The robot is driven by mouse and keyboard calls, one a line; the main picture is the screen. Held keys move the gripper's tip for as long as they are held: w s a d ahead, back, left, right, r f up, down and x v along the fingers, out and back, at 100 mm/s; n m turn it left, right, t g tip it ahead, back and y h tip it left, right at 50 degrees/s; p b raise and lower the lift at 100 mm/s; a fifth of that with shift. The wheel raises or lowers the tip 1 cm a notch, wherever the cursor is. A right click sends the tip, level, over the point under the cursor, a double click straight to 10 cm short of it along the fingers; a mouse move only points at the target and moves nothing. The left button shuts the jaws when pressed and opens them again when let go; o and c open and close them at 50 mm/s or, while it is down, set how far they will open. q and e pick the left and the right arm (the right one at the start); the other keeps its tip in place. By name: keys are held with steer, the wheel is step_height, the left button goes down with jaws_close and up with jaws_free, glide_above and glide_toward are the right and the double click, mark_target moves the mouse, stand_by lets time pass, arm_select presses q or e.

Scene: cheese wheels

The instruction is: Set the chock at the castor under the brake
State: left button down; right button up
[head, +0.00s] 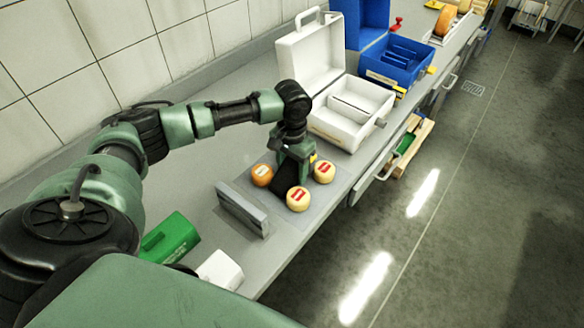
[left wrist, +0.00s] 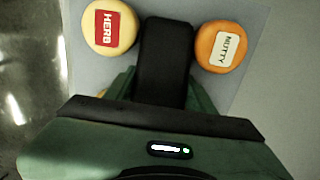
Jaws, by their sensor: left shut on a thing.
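My left gripper (head: 290,170) reaches down over a light grey mat (head: 262,200) among several small cheese wheels. It is shut on a dark, block-like thing (head: 283,183). In the left wrist view the dark thing (left wrist: 165,60) stretches out between the green fingers, between a yellow wheel labelled HERB (left wrist: 110,28) and an orange wheel labelled NUTTY (left wrist: 221,45). I cannot tell whether it is the chock, or whether it touches the mat. In the head view an orange wheel (head: 262,175) and two yellow wheels (head: 298,199) (head: 324,172) surround it. I can make out no castor or brake. My right gripper is not in view.
An open white case (head: 347,133) stands behind the mat, with a blue case (head: 395,66) beyond. A grey upright plate (head: 243,209), a green box (head: 170,238) and a white container (head: 220,269) are nearer. A wooden crate (head: 409,147) sits below the counter edge. Floor at right is clear.

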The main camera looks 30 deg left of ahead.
arm_select(q)
steer(key=c, duration=0.5)
jaws_free()
